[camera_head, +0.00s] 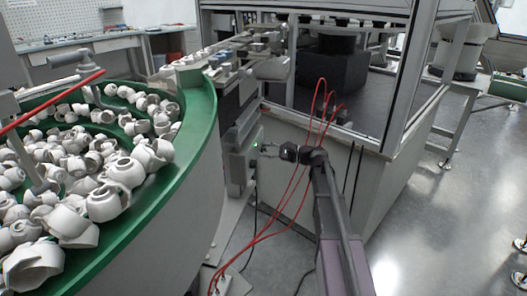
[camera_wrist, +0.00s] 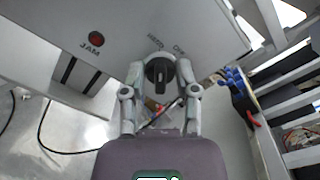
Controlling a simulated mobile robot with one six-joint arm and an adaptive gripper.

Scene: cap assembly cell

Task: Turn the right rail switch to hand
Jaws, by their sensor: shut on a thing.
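The rail switch is a black rotary knob (camera_wrist: 158,75) on a light grey panel (camera_wrist: 110,22) in the wrist view. The knob's exact setting is hard to tell. In the head view my gripper (camera_head: 265,150) reaches left to the grey control box (camera_head: 238,160), and the knob is too small to make out there.
A red JAM lamp (camera_wrist: 96,39) sits left of the knob. A green bowl feeder (camera_head: 205,130) full of white caps (camera_head: 85,170) fills the left. A glazed enclosure (camera_head: 345,90) stands behind my arm. Red cables (camera_head: 295,185) hang beside it. Floor is open at right.

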